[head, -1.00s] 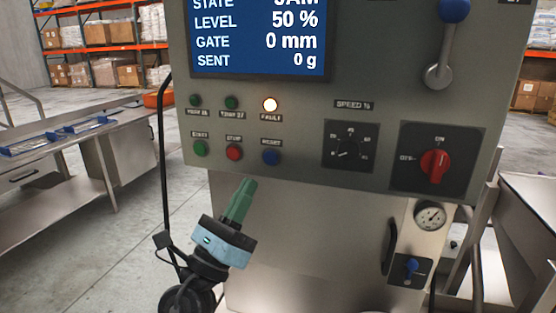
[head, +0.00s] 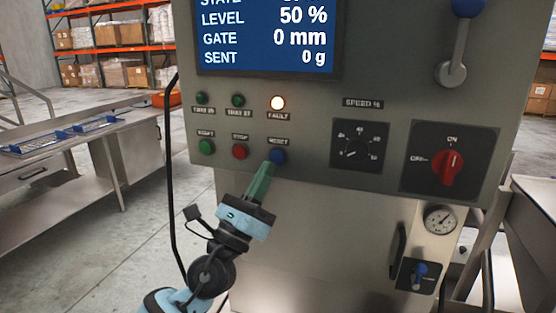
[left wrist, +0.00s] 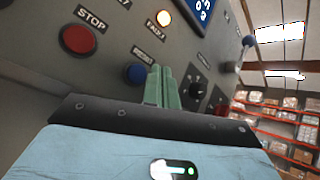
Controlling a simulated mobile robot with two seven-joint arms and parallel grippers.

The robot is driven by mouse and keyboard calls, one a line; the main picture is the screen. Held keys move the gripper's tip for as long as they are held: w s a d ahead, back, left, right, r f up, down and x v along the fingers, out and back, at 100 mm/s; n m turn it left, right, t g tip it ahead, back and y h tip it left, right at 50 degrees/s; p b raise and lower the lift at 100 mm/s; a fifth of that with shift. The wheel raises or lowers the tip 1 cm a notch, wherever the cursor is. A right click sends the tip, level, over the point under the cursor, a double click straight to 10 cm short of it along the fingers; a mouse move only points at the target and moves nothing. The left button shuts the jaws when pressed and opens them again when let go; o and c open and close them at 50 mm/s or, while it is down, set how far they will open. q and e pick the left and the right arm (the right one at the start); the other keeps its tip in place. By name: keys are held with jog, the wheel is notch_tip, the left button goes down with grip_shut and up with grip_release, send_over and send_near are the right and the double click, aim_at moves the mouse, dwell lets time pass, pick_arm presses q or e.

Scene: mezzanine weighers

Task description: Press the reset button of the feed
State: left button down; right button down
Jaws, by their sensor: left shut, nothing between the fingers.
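The blue reset button (head: 278,156) is at the right end of the lower button row on the grey panel, under the label RESET. In the left wrist view the blue button (left wrist: 136,73) shows just left of the fingertips. My left gripper (head: 270,166) is shut and empty, its green fingertips at the lower left edge of the button; I cannot tell whether they touch it. The closed fingers also show in the left wrist view (left wrist: 160,86). The FAULT lamp (head: 278,103) above is lit. My right gripper is not in view.
Left of the reset button are the red stop button (head: 240,152) and green start button (head: 207,147). A speed dial (head: 359,146) and red rotary switch (head: 447,166) are to the right. The display (head: 265,35) reads level 50 %. A steel bench (head: 85,150) stands at left.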

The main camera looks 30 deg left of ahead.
aim_at(279, 152)
pick_arm(q)
jog(key=shift+w+a, duration=0.25)
jog(key=shift+w, duration=0.85)
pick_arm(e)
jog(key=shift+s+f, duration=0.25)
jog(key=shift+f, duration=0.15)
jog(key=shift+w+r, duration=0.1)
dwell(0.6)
pick_arm(q)
jog(key=shift+w+a+b, duration=0.1)
jog(key=shift+w+b, duration=0.25)
jog(key=shift+w, duration=0.05)
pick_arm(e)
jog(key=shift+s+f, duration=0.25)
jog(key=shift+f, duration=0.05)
pick_arm(q)
jog(key=shift+w+a+y, duration=0.1)
jog(key=shift+w+y, duration=0.2)
jog(key=shift+w, duration=0.1)
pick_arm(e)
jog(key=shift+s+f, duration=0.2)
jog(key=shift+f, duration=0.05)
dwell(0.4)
pick_arm(q)
jog(key=shift+s, duration=0.1)
jog(key=shift+s+d, duration=0.2)
jog(key=shift+s, duration=0.55)
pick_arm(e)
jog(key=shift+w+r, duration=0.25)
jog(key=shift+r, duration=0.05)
